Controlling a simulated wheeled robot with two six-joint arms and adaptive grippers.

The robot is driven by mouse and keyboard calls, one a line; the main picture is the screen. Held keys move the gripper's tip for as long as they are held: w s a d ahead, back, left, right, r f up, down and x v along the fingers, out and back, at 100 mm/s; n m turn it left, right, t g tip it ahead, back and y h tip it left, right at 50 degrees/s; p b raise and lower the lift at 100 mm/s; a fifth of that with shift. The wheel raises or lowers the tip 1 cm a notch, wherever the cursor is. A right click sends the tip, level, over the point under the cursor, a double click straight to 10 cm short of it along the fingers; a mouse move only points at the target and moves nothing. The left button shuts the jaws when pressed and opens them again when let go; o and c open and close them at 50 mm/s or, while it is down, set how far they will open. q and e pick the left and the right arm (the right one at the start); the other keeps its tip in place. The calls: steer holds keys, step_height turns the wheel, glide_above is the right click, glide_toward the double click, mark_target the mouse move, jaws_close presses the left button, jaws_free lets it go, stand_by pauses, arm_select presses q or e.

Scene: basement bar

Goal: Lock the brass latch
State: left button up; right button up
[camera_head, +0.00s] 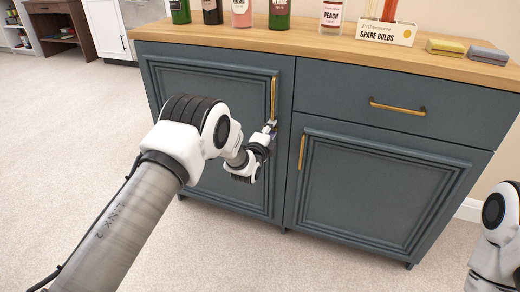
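The blue-grey cabinet (378,190) stands ahead with its left door (215,88) shut. My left arm reaches across the left door. My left gripper (270,127) is at that door's right edge, just below a vertical brass handle (274,95). It is small and partly covered by my own wrist, so I cannot tell whether its fingers are open, shut or touching anything. I cannot make out a separate brass latch; the gripper may hide it. Part of my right arm shows at the right edge, with its gripper out of view.
The wooden top (300,38) holds several bottles, a spare bulbs box (385,30), and a yellow block (446,47) and grey block (488,55). A drawer handle (398,107) and the right door's handle (302,152) stick out. The carpet (60,150) at left is clear.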

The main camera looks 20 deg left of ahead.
arm_select(q)
steer(key=s+f+n+g+p, duration=0.3)
steer(key=s+n, duration=0.3)
steer(key=s, duration=0.4)
steer(key=s+a+f+n+g+p, duration=0.1)
steer(key=s+f+n+g+p, duration=0.2)
steer(key=s, duration=0.6)
steer(key=s+a+f+n+g+p, duration=0.1)
steer(key=s+f+n+g+p, duration=0.2)
steer(key=s+n+p, duration=0.3)
steer(key=shift+s+f+n+g+y, duration=0.3)
steer(key=shift+s+n, duration=1.5)
steer(key=shift+s, duration=0.5)
